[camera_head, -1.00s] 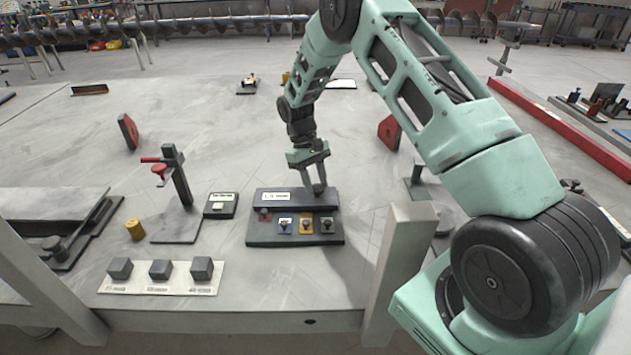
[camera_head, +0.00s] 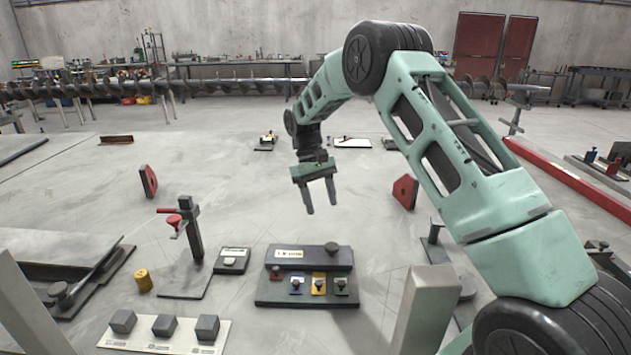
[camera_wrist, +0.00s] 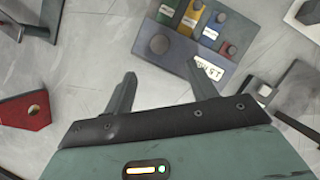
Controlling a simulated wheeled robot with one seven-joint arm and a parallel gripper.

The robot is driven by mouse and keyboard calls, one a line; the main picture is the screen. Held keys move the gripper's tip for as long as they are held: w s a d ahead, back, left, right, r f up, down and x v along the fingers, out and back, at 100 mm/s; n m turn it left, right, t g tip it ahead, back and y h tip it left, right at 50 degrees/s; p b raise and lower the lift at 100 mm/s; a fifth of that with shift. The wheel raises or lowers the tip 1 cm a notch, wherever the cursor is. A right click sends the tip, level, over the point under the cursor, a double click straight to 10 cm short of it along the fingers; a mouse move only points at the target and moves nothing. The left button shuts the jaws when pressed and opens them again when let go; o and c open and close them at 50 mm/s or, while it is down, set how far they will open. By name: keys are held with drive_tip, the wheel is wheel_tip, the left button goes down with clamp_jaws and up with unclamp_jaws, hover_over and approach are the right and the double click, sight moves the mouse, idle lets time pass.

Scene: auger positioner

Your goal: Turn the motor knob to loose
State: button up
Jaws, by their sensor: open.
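A dark control panel (camera_head: 305,293) stands on the floor-like grey table top, with a raised rear step (camera_head: 310,257). A round black knob (camera_head: 332,247) sits at the right end of that step, beside a white label (camera_head: 289,254) too small to read surely. The front step carries several small knobs on red, blue, yellow (camera_head: 319,284) and green (camera_head: 341,287) plates. My gripper (camera_head: 321,205) is open and empty, above and apart from the panel. In the wrist view the black knob (camera_wrist: 158,43) lies just beyond the open fingers (camera_wrist: 160,72).
A small labelled box (camera_head: 232,261) and a stand with a red handle (camera_head: 193,230) are left of the panel. A yellow cylinder (camera_head: 143,281) and a plate with grey cubes (camera_head: 165,326) are farther left and nearer. A red block (camera_head: 405,192) stands to the right.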

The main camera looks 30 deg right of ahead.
drive_tip(key=v, duration=0.6)
drive_tip(key=shift+r, duration=0.1)
idle(0.3)
